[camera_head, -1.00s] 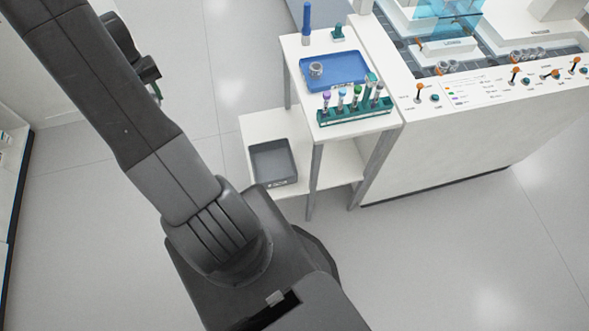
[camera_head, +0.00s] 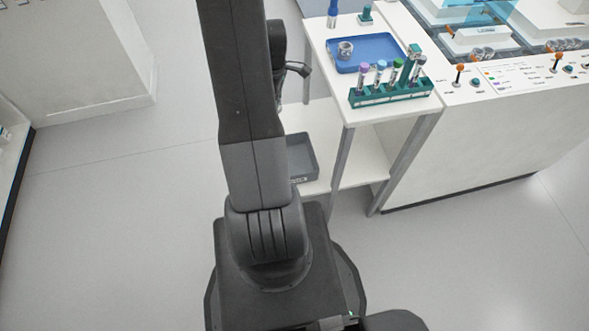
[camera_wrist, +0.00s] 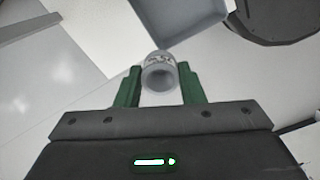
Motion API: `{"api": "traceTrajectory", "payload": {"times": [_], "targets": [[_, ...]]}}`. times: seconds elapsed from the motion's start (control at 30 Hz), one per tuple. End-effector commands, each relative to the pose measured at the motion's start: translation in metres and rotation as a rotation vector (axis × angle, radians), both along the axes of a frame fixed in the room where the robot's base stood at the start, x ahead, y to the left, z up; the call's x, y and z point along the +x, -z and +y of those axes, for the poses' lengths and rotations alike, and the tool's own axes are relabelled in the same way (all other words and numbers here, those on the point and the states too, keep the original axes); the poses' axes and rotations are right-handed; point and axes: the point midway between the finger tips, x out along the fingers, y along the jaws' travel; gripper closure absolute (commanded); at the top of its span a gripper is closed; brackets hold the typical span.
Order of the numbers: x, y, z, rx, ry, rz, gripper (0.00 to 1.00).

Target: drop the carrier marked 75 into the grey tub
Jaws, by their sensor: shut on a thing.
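In the wrist view my gripper (camera_wrist: 160,78) has its green fingers shut on a small grey, ring-shaped carrier (camera_wrist: 160,60). Dark marking shows on its side, too small to read surely. The grey tub (camera_head: 303,158) stands on the low white shelf in the head view, its left part hidden behind my arm. In the wrist view, part of the tub (camera_wrist: 190,14) shows at the top, beyond the carrier and apart from it. In the head view the held carrier cannot be made out.
A blue tray (camera_head: 375,64) on the upper white table holds another grey carrier (camera_head: 346,49). A green rack (camera_head: 392,95) with several capped tubes stands at the table's front. A white machine bench (camera_head: 480,140) adjoins on the right. The floor to the left is clear.

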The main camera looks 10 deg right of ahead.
Motion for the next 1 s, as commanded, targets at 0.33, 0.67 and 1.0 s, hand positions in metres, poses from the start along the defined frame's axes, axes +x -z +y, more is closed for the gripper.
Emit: {"api": "traceTrajectory", "payload": {"times": [0.33,0.67,1.0], "targets": [[-0.028,0.074,-0.028,0.000,-0.517,0.001,0.78],[-0.051,0.108,-0.046,0.001,-0.915,0.001,0.78],[-0.057,0.121,-0.050,0.000,-1.031,0.000,0.78]]}}
